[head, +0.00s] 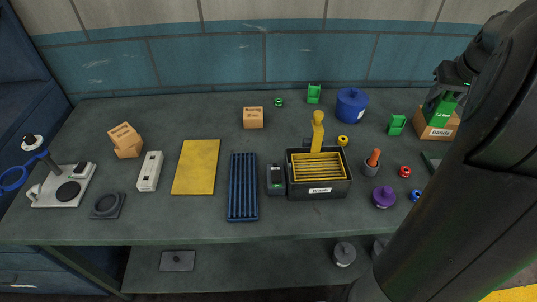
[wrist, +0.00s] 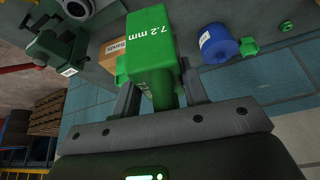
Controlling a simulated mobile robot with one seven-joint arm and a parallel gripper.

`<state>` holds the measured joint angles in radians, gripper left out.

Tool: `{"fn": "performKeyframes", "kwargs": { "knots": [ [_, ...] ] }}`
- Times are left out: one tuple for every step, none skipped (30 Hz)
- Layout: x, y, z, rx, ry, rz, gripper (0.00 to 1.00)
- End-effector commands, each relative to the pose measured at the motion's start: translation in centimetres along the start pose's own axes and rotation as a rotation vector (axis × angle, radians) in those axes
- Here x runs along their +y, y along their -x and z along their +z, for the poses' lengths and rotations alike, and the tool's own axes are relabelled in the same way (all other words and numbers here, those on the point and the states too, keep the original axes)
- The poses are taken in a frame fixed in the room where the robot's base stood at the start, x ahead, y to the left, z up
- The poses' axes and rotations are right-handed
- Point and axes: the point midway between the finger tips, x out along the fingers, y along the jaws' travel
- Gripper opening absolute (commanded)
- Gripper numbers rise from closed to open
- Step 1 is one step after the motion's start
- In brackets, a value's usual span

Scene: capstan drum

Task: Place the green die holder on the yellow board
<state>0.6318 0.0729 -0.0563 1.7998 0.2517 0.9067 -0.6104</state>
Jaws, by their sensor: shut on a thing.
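The green die holder (head: 439,112) is held in my gripper (head: 452,88) at the far right of the head view, above or just in front of a cardboard box. In the wrist view the holder (wrist: 148,45), marked "7.2 mm", sits between the fingers of my gripper (wrist: 160,95), which is shut on it. The yellow board (head: 196,167) lies flat and bare on the left half of the bench, far from my gripper. Two other small green holders stand on the bench, one at the back (head: 314,93) and one at the right (head: 396,125).
A cardboard box (head: 436,131) stands by my gripper. A blue pot (head: 351,105), a black bin (head: 319,190) with yellow slats and an upright yellow tool (head: 317,130), and a blue slotted tray (head: 243,187) lie between. A white box (head: 149,171) is left of the board.

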Motion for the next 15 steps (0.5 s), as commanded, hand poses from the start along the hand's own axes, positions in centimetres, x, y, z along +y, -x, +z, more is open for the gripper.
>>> {"fn": "performKeyframes", "kwargs": {
  "knots": [
    [0.0, 0.6, -0.3, 0.005, 0.001, 0.002, 0.0],
    [0.0, 0.8, -0.5, 0.004, 0.001, 0.001, 0.0],
    [0.0, 1.2, -0.6, 0.004, 0.001, 0.001, 0.0],
    [0.0, 1.5, -0.8, 0.005, 0.001, 0.001, 0.0],
    [0.0, 1.8, -0.9, 0.005, 0.001, 0.001, 0.0],
    [-0.1, 2.1, -1.0, 0.004, 0.002, 0.0, 0.0],
    [-0.5, 1.8, -1.1, 0.002, 0.014, -0.007, 0.0],
    [-0.9, 1.7, -1.2, 0.002, 0.024, -0.011, 0.0],
    [-1.2, 1.6, -1.4, 0.002, 0.036, -0.016, 0.0],
    [-1.5, 1.6, -1.5, 0.002, 0.044, -0.02, 0.0],
    [-1.8, 1.5, -1.6, 0.002, 0.053, -0.024, 0.0],
    [-2.2, 1.4, -1.7, 0.002, 0.065, -0.029, 0.0],
    [-2.5, 1.4, -1.9, 0.003, 0.074, -0.033, 0.0],
    [-2.9, 1.3, -2.0, 0.003, 0.085, -0.038, 0.0],
    [-3.6, 1.2, -2.2, 0.003, 0.106, -0.048, 0.0]
  ]
}}
